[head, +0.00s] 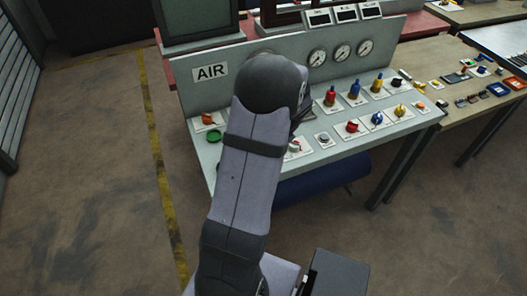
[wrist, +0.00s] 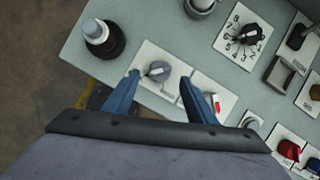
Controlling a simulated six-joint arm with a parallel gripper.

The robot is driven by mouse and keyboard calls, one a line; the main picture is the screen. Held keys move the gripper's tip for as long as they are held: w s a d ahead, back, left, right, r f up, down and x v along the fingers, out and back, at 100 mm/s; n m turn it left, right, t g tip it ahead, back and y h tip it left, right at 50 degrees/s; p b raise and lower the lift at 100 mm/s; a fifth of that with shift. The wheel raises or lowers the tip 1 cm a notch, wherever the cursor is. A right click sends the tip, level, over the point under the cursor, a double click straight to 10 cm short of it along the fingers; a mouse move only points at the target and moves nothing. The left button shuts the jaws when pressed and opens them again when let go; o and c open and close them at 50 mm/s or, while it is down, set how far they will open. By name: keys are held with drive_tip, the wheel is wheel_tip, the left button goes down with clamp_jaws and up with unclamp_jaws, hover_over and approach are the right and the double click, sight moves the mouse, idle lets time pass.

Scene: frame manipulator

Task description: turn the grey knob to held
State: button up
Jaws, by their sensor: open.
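The grey knob (wrist: 157,69) sits on a white plate on the grey panel in the wrist view. A pale pointer mark shows on its face; the lettering on its plate is too small to read. My gripper (wrist: 159,79) is open, with one blue finger on each side of the knob in the picture. I see no contact, and the height of the fingers above the knob is hard to tell. In the head view my arm covers this part of the panel, and I cannot make out the knob or the fingers there.
The wrist view shows a black-and-white round control (wrist: 101,37) left of the knob and a numbered dial (wrist: 242,36) to the right. In the head view, red, blue and yellow handles (head: 354,90) stand right of my arm, below three gauges (head: 342,53).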

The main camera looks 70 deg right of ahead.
drive_tip(key=shift+p+x, duration=0.4)
drive_tip(key=shift+x, duration=2.05)
drive_tip(key=c, duration=1.1)
